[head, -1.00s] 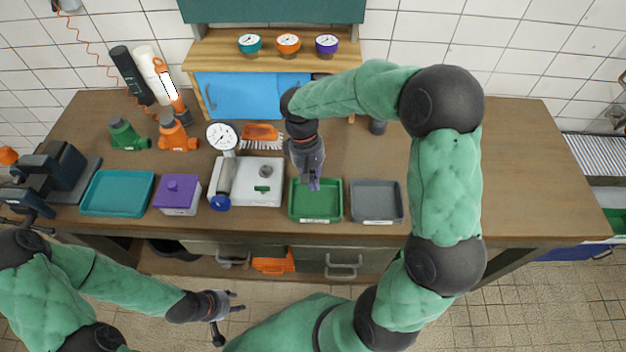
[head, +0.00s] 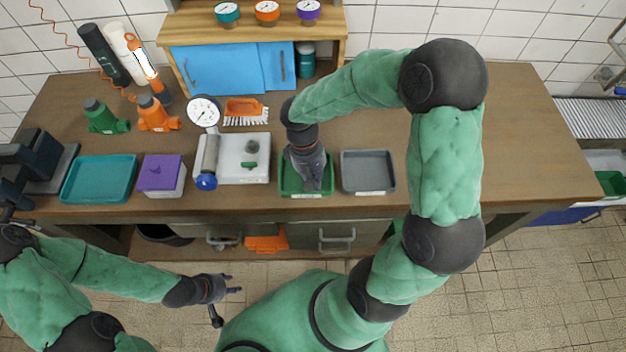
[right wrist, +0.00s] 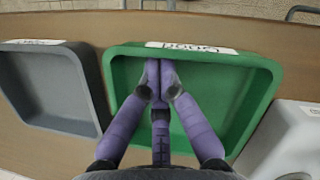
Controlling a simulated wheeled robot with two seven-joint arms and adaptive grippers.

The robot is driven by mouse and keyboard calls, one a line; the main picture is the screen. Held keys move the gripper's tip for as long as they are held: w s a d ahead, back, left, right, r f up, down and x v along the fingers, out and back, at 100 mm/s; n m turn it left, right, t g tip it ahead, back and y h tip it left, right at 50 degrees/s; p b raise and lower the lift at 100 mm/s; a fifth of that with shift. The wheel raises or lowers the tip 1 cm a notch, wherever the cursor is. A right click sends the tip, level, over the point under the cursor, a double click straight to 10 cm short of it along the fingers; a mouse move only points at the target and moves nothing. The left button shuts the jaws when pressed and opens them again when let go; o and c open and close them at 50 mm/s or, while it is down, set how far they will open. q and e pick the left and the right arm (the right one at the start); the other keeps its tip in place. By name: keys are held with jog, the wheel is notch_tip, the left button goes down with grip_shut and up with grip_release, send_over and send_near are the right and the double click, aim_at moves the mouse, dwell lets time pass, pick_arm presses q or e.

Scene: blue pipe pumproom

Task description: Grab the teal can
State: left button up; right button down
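The teal can (head: 305,60) stands in the open right end of the wooden cabinet at the back of the bench, beside the blue sliding doors (head: 232,70). My right gripper (head: 316,184) is over the green tray (head: 284,186), well in front of the can. In the right wrist view its fingertips (right wrist: 160,72) meet above the green tray (right wrist: 255,75), with nothing visible between them. My left gripper (head: 237,283) is in front of the bench, low in the picture, with its fingers spread and empty.
A grey tray (head: 368,188) lies right of the green one. A white scale (head: 232,172), purple box (head: 160,175) and teal tray (head: 70,190) stand to the left. Several gauges, including a purple one (head: 308,11), top the cabinet. The bench's right part is clear.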

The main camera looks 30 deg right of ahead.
aim_at(333, 207)
jog(key=s+p, duration=0.1)
jog(key=s, duration=0.6)
jog(key=shift+s+d+r+p, duration=0.1)
jog(key=shift+s+p, duration=0.2)
jog(key=shift+p, duration=0.1)
jog(key=shift+s, duration=0.45)
jog(key=shift+w, duration=0.2)
